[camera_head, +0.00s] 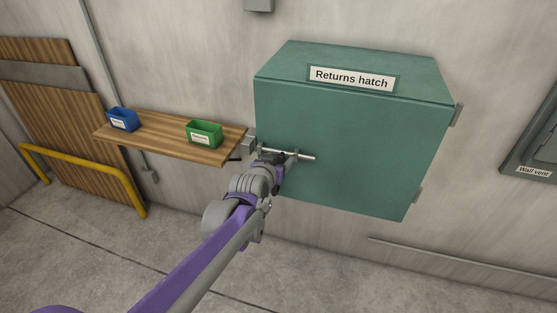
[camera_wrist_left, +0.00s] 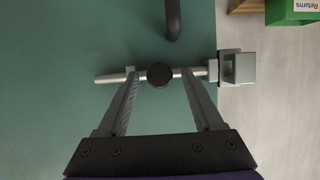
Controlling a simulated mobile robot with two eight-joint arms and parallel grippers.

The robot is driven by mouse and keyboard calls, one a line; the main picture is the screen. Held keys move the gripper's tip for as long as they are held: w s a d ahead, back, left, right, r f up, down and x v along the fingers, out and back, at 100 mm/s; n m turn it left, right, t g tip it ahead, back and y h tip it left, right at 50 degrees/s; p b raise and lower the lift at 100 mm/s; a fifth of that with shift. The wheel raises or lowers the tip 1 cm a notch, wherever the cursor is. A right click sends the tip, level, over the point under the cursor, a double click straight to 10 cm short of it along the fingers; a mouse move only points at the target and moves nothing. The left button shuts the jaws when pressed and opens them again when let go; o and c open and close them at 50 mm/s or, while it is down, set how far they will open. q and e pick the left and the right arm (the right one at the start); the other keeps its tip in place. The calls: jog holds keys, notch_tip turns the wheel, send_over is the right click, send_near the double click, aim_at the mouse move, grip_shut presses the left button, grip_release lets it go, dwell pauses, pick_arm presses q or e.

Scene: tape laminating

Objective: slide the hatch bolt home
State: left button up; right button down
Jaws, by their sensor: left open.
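The teal returns hatch (camera_head: 345,135) is shut on the wall. Its silver bolt (camera_head: 305,157) lies horizontally near the left edge of the door. In the left wrist view, the bolt rod (camera_wrist_left: 107,79) carries a round black knob (camera_wrist_left: 159,75). The rod reaches a bracket near the door edge, beside a grey block-like keeper (camera_wrist_left: 238,67); I cannot tell whether its tip is inside the keeper. My left gripper (camera_head: 279,158) is at the bolt, with its open fingers (camera_wrist_left: 160,76) on either side of the knob, apart from it. My right gripper is not in view.
A dark curved handle (camera_wrist_left: 173,18) stands out from the door near the knob. A wooden shelf (camera_head: 165,138) left of the hatch carries a blue bin (camera_head: 122,119) and a green bin (camera_head: 204,134). A yellow rail (camera_head: 90,173) stands at the far left.

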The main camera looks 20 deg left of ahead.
pick_arm(q)
grip_shut()
dwell(0.4)
dwell(1.1)
